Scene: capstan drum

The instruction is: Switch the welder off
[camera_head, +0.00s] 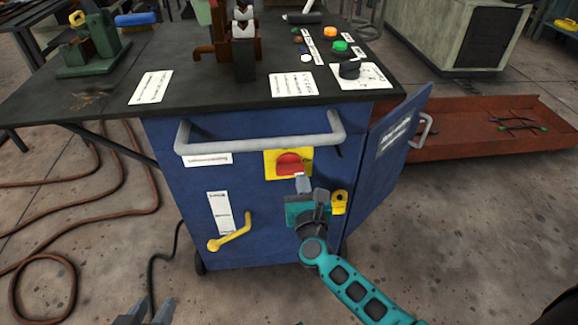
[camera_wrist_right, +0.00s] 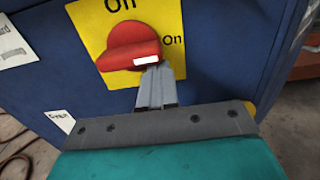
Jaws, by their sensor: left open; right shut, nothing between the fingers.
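The blue welder cabinet (camera_head: 205,230) has a red rotary switch (camera_head: 288,163) on a yellow plate (camera_head: 272,170) on its front. In the right wrist view the red switch (camera_wrist_right: 125,45) carries a white mark at its right end, beside the word "On". Another label, cut by the top edge, stands above it. My right gripper (camera_head: 302,182) is shut and empty, its fingertips (camera_wrist_right: 158,72) at the lower right of the switch by the white mark; I cannot tell if they touch. My left gripper (camera_head: 150,312) is open at the bottom edge, away from the cabinet.
A grey bar handle (camera_head: 258,145) runs across the cabinet front above the switch. A yellow lever (camera_head: 232,236) sits lower left. The side door (camera_head: 385,160) stands open at the right. Hoses (camera_head: 90,205) lie on the floor at left.

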